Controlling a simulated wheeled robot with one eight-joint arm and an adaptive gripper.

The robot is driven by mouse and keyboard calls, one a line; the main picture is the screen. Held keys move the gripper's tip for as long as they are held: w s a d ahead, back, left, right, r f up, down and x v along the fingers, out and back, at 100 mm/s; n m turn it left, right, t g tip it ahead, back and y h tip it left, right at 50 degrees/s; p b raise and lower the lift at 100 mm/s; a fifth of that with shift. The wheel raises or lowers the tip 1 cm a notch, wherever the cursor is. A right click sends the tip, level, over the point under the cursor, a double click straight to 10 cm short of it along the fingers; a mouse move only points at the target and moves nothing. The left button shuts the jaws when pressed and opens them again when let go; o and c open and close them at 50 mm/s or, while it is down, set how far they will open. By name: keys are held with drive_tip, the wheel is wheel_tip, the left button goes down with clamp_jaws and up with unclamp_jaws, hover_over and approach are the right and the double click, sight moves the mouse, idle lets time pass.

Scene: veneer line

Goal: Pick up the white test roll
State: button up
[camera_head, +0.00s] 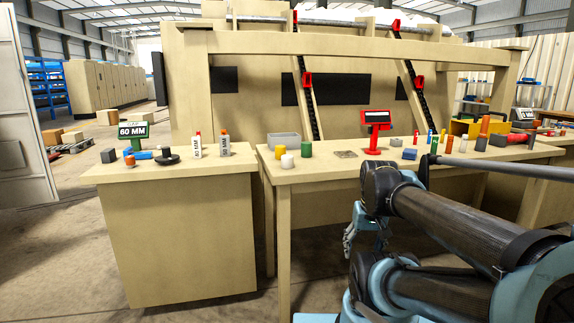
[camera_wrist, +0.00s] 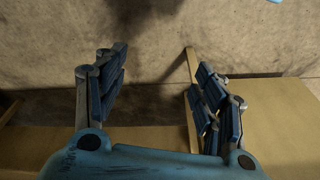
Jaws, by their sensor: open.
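The white test roll (camera_head: 287,161) is a short upright white cylinder near the front left of the middle wooden table (camera_head: 340,175). A yellow roll (camera_head: 279,153) stands just behind it to the left, and a green roll (camera_head: 307,148) stands to its right. My gripper (camera_wrist: 158,100) is open and empty in the wrist view, with floor and pale wooden panels beyond its blue-padded fingers. In the head view my gripper (camera_head: 349,238) is partly hidden by my arm, low in front of the table and to the right of the white roll. The white roll does not show in the wrist view.
A left cabinet (camera_head: 180,230) carries a "60 MM" sign (camera_head: 133,131) and bottles. Several coloured cylinders and a yellow box (camera_head: 463,128) crowd the table's right side.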

drive_tip(key=w+a+r+m+y, duration=0.1)
drive_tip(key=w+a+r+m, duration=0.2)
drive_tip(key=w+r+m, duration=0.45)
drive_tip(key=w+a+r+m+y, duration=0.1)
drive_tip(key=w+a+r+m, duration=0.3)
drive_tip(key=w+r, duration=0.6)
drive_tip(key=m+y, duration=0.2)
drive_tip(key=m, duration=1)
approach(288, 156)
drive_tip(key=x, duration=1.1)
drive_tip(key=shift+f, duration=0.25)
drive_tip(key=c, duration=1.4)
